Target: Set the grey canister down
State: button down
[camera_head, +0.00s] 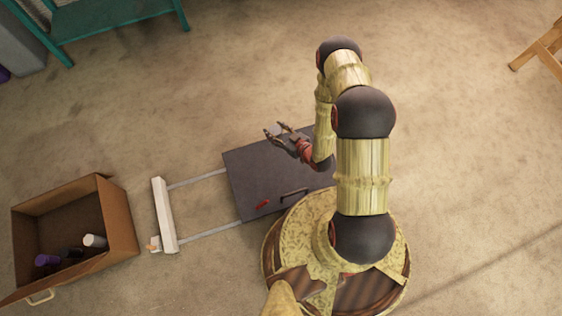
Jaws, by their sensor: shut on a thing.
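My gripper (276,132) is above the far edge of the dark grey panel (245,165), its fingers pointing to the upper left. It is shut on a small grey thing, the grey canister (276,129) as far as I can tell. Only a little of the canister shows between the fingers, and its tilt cannot be made out. It appears to be held clear of any surface.
Two pale rails (205,233) run from the panel to a white bar (163,213). A red thing (262,204) and a dark handle (294,194) are on the panel. A brown box (121,226) holds white, black and purple cylinders. A teal frame (115,18) stands far left. Floor (460,150) at right is bare.

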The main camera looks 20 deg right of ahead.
jog(key=s+a+f+n+g+y, duration=0.1)
jog(key=s+f+n+y, duration=0.1)
jog(key=s+f, duration=0.35)
jog(key=s+f+n+g+y, duration=0.2)
jog(key=s+f, duration=0.1)
jog(key=f, duration=0.6)
jog(key=w+d+f+b, duration=0.5)
jog(key=d+f+b, duration=0.3)
jog(key=d+f, duration=0.4)
jog(key=shift+d+f, duration=0.2)
jog(key=shift+f, duration=0.15)
jog(key=c, duration=1)
grip_release()
jog(key=shift+f, duration=0.1)
